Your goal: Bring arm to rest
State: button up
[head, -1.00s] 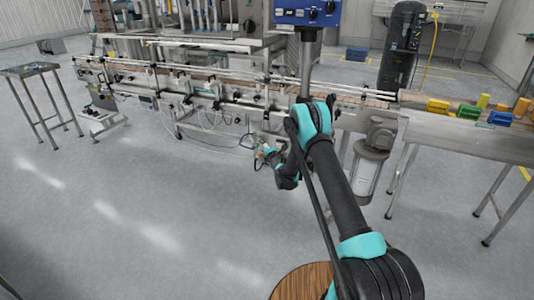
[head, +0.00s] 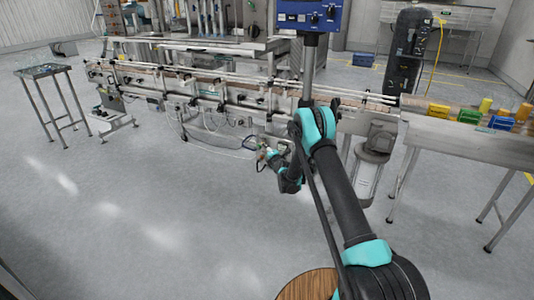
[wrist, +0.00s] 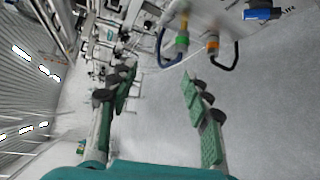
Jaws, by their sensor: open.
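My arm, black with teal joints, reaches out from the lower right of the head view. My gripper (head: 263,157) is small and partly lost against the conveyor's fittings there. In the wrist view my gripper (wrist: 157,85) is open, with its green-padded fingers well apart and nothing held between them. Beyond the fingertips are hoses and fittings with a green-yellow connector (wrist: 182,42) and an orange connector (wrist: 212,42). I cannot tell any contact with them.
The conveyor (head: 200,85) runs across behind my arm. A blue control box (head: 308,14) stands on a post above it. Coloured blocks lie on the right-hand table (head: 465,142). A small metal table (head: 42,71) stands at left. The floor (head: 120,210) at left front is clear.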

jog(key=s+d+r+m+g+h, duration=0.1)
jog(key=s+d+r+m+g, duration=0.1)
jog(key=s+d+r+m, duration=0.55)
jog(key=s+d+r+m+g+h, duration=0.2)
jog(key=s+d+r+m+g, duration=0.15)
jog(key=s+d+r, duration=0.65)
jog(key=s+d+f+m+g+h, duration=0.1)
jog(key=s+d+m, duration=0.3)
jog(key=s, duration=1)
jog(key=s+d+f+m+g+h, duration=0.1)
jog(key=s+d+m, duration=0.3)
jog(key=s, duration=1)
jog(key=s+d+f+m+g+h, duration=0.1)
jog(key=s+d+m, duration=0.3)
jog(key=s, duration=1.1)
jog(key=shift+d+m+g+h, duration=0.3)
jog(key=shift+m+g, duration=0.45)
jog(key=shift+m, duration=0.35)
